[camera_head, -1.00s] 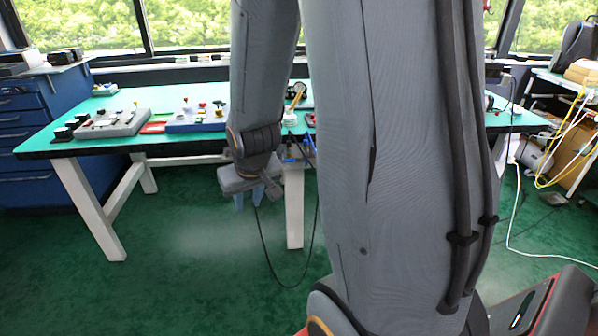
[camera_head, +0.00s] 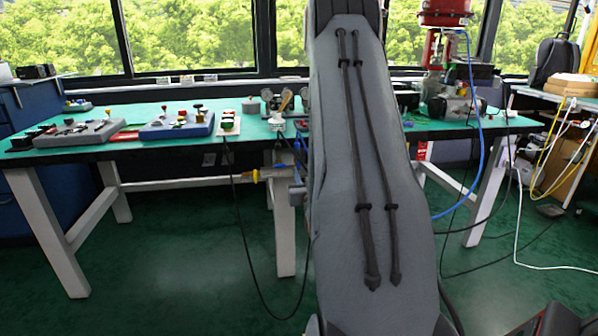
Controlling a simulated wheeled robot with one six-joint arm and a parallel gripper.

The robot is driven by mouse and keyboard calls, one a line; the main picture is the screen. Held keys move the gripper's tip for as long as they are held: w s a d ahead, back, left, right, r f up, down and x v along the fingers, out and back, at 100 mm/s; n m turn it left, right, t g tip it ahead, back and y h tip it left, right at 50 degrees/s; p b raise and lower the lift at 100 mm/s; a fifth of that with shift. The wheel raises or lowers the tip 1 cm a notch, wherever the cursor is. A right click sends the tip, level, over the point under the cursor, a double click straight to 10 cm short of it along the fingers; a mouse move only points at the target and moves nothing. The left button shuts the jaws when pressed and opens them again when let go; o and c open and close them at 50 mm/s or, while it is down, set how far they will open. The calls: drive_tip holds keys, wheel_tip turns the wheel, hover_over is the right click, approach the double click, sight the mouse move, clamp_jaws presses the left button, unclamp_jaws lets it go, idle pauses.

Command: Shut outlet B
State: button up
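No outlet label can be read from here, so I cannot tell which fitting is outlet B. A small valve with a yellow handle (camera_head: 256,176) sits on a pipe at the table's front edge, left of my arm. Gauges and small fittings (camera_head: 280,103) stand on the green table (camera_head: 225,148) above it, partly hidden behind my arm. A red actuator (camera_head: 445,12) stands at the back right, with a blue hose running down from it. My gripper is not in view; my arm link fills the middle of the picture.
Grey control boxes (camera_head: 80,132) and a blue control box (camera_head: 178,126) stand on the table's left part. A black cable (camera_head: 243,215) hangs in a loop below the front edge. The green floor (camera_head: 180,250) at front left is clear. Cables trail on the right.

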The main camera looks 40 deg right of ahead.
sight(299, 164)
drive_tip(key=x, duration=0.6)
drive_tip(key=shift+w+b, duration=0.25)
drive_tip(key=shift+b, duration=0.05)
clamp_jaws()
